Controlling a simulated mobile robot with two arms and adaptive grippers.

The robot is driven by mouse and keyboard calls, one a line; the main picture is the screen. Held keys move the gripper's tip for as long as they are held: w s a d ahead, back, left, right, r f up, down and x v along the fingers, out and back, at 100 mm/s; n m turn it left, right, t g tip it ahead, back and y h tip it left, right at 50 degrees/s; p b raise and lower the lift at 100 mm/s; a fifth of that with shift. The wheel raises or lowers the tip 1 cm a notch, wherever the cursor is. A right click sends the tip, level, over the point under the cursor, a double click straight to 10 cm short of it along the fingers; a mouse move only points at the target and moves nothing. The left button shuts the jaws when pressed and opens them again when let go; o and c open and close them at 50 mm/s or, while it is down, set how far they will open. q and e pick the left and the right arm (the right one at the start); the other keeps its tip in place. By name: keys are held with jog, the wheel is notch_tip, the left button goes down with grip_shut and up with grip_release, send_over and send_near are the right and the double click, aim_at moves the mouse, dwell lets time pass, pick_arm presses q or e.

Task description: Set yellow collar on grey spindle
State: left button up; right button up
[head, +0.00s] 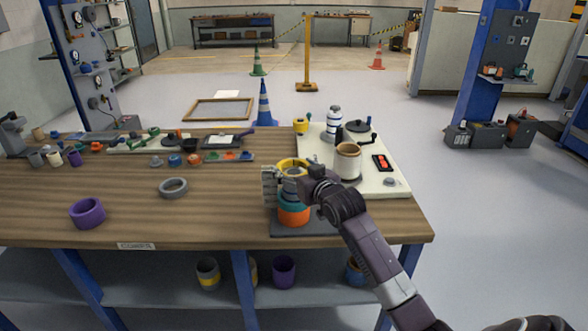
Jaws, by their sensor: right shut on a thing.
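The yellow collar (291,162) is held by my right gripper (290,183) near the front right of the workbench. The gripper is shut on it, with its wrist and fingers hiding much of the collar. The grey spindle (294,172) shows its top inside the collar's ring. The collar seems to be around or just over the spindle's top; I cannot tell how far down it sits. Below, an orange collar (293,214) with a dark teal ring above it is around the lower spindle, on a dark grey base plate (300,231). My left gripper is not in view.
A white board (396,188) with a tan cup (347,162) and other parts lies just right and behind. A grey ring (173,187) and a purple ring (87,213) lie left on the wooden bench (200,224). The bench between them and the spindle is clear.

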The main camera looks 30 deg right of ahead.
aim_at(294, 189)
jog(key=shift+f+b, duration=0.6)
jog(key=shift+f, duration=0.1)
jog(key=shift+f+b, duration=1.05)
jog(key=shift+f, duration=1.9)
jog(key=o, duration=1.3)
jog(key=shift+c, duration=0.2)
jog(key=v, duration=1.2)
jog(key=shift+f, duration=0.15)
